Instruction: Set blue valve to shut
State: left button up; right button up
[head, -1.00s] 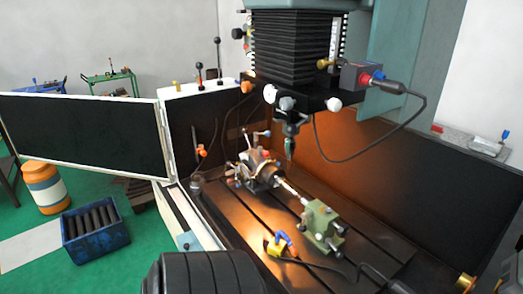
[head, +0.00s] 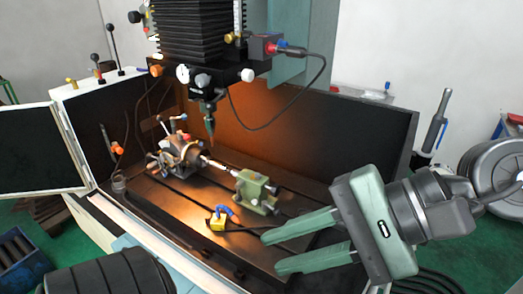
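The blue valve has a blue handle (head: 224,210) on a small yellow body (head: 217,224), sitting on the front part of the machine bed in the head view, left of my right gripper. A black hose runs from the yellow body to the right. Whether the handle lies along or across the hose is too small to tell. My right gripper (head: 271,253) comes in from the right, its two green fingers apart with nothing between them. Its fingertips point left and are nearer to the camera than the valve, apart from it. My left gripper is not in view.
Behind the valve stand a green tailstock (head: 256,190) and the indexing chuck (head: 180,150) on the slotted bed (head: 190,197). The spindle tip (head: 210,120) hangs above. An open door panel (head: 40,153) stands at left. The bed's front is open around the valve.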

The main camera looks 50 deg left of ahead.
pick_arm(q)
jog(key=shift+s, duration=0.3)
pick_arm(e)
jog(key=shift+s+a+r+m+g+y, duration=0.3)
jog(key=shift+r+y, duration=0.1)
jog(key=shift+r, duration=0.15)
jog(key=shift+s+a+r+m+g+y, duration=0.3)
jog(key=shift+r+y, duration=0.1)
jog(key=shift+r, duration=0.1)
jog(key=shift+s+a+r+m+g+y, duration=0.2)
jog(key=shift+s+r+g+y, duration=0.15)
jog(key=shift+r, duration=0.2)
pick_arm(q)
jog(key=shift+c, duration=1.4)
